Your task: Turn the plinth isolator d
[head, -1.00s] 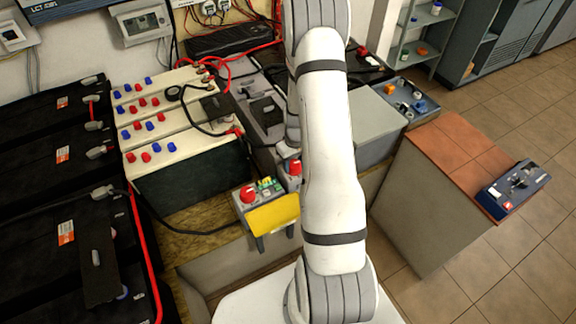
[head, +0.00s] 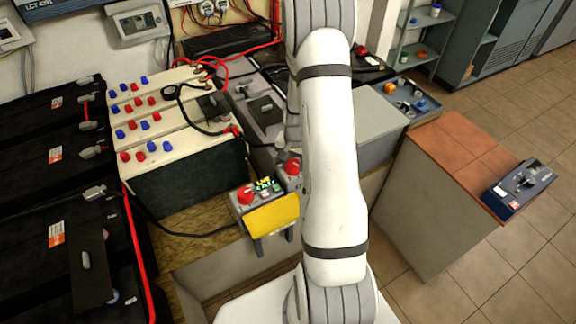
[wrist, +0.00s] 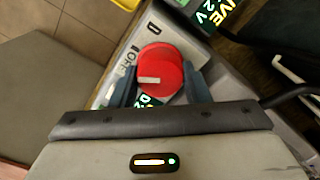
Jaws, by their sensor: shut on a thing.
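In the wrist view, a round red knob (wrist: 163,66) with a short white mark stands on a light grey plate (wrist: 150,32) that carries a letter D and the word OFF. The white mark lies almost level in the picture, on the knob's lower left. My gripper (wrist: 160,74) is shut on this knob, one blue-grey finger on each side. In the head view, my arm hides the gripper and the held knob.
A grey box with a yellow front (head: 272,215) bears a red knob (head: 245,195); another red knob (head: 292,167) is just left of my arm. Batteries (head: 190,175) with cables fill the left. A brown-topped cabinet (head: 455,145) stands right, with clear tiled floor beyond.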

